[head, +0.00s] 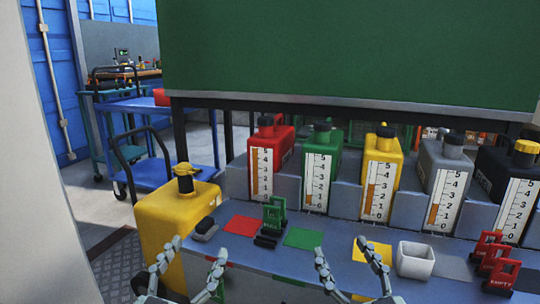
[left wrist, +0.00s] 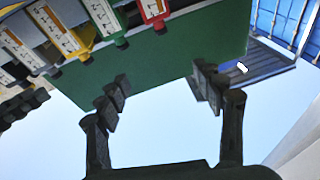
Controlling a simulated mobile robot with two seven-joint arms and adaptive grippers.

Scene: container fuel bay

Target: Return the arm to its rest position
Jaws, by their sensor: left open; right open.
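My left gripper (head: 194,258) is at the bottom of the head view, open and empty, in front of the bench's left part. The left wrist view also shows my left gripper (left wrist: 163,82), its fingers spread apart with nothing between them. My right gripper (head: 346,256) is open and empty at the bottom centre of the head view, before the bench (head: 340,243). It looks apart from the things on the bench, though the exact gap cannot be told. The lower arm links are cut off by the frame.
Red (head: 271,143), green (head: 322,150), yellow (head: 383,158), grey (head: 446,163) and black (head: 508,176) gauge canisters line the back. A yellow can (head: 170,215) stands left. A white bin (head: 414,260), green tags (head: 274,215) and red tags (head: 497,270) are on the bench.

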